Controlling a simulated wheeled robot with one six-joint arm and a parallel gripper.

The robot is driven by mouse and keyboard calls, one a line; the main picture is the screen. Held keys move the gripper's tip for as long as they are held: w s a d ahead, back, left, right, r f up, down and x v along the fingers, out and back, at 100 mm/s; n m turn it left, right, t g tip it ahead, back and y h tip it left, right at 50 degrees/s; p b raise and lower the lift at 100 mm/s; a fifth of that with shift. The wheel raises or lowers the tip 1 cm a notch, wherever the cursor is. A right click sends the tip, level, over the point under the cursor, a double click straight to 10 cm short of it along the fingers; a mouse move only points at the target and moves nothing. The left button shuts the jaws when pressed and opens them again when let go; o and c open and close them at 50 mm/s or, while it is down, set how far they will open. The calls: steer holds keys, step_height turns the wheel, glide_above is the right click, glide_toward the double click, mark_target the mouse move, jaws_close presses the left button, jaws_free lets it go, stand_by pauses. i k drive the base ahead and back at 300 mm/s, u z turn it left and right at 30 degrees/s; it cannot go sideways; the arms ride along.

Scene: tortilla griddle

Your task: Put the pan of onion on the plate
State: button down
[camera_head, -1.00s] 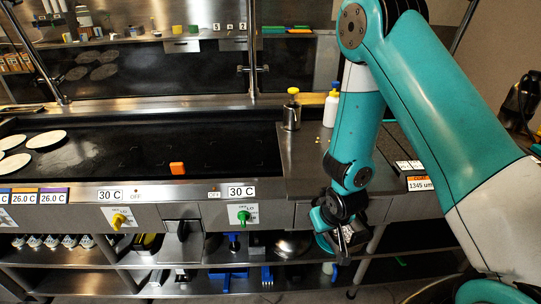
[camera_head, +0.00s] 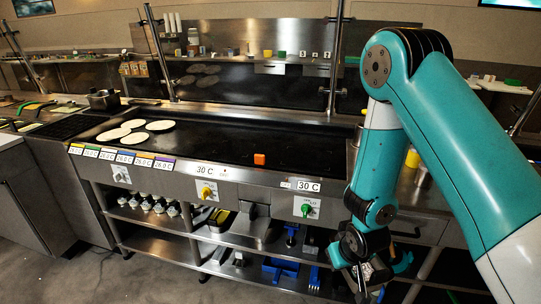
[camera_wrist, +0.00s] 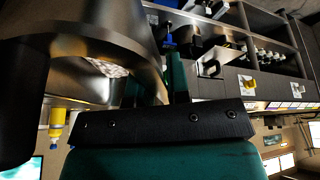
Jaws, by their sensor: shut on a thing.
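My gripper (camera_head: 368,272) hangs low in front of the griddle's right end in the head view. In the wrist view a curved, shiny metal vessel (camera_wrist: 122,28), which looks like the pan, fills the upper left by my gripper's fingers. My gripper is shut on it. A small pale, chopped-looking patch (camera_wrist: 107,67) shows by its rim, perhaps the onion. The pan cannot be made out in the head view. The wide black griddle plate (camera_head: 225,140) carries several pale tortillas (camera_head: 160,125) at its left and an orange block (camera_head: 259,159). No separate dish plate can be made out.
A pot (camera_head: 103,100) stands at the far left near a dark grated hob (camera_head: 68,126). A yellow-topped bottle (camera_head: 412,158) stands behind my arm. Shelves below the griddle hold blue tools (camera_head: 285,268). The floor (camera_head: 140,280) at the front left is clear.

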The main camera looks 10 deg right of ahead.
mark_target(307, 157)
steer(key=u, duration=1.4)
steer(key=i, duration=1.05)
steer(key=z, duration=1.35)
